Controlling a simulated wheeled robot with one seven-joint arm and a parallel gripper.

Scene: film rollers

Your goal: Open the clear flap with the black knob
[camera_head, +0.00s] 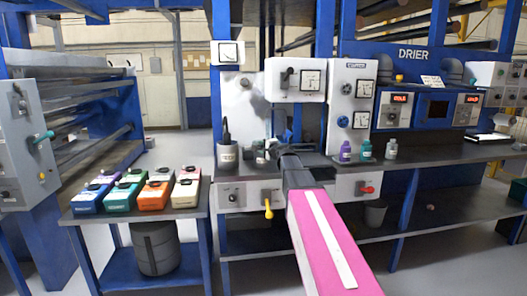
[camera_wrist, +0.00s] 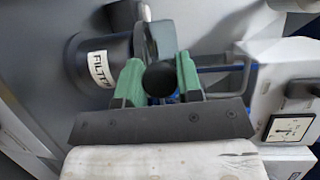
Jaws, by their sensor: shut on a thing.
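The black knob (camera_wrist: 159,79) is round and dark in the middle of the wrist view. My gripper (camera_wrist: 160,84) has its green fingers closed on either side of it. In the head view my gripper (camera_head: 268,148) is small at the back of the bench, beyond my pink arm, and the knob cannot be made out there. The clear flap's outline and how far it stands open cannot be told in either view.
A grey canister with a FILTER label (camera_wrist: 100,65) stands close left of my gripper; it also shows in the head view (camera_head: 228,155). A white gauge box (camera_head: 296,80) hangs above. Several bottles (camera_head: 366,149) stand right on the bench.

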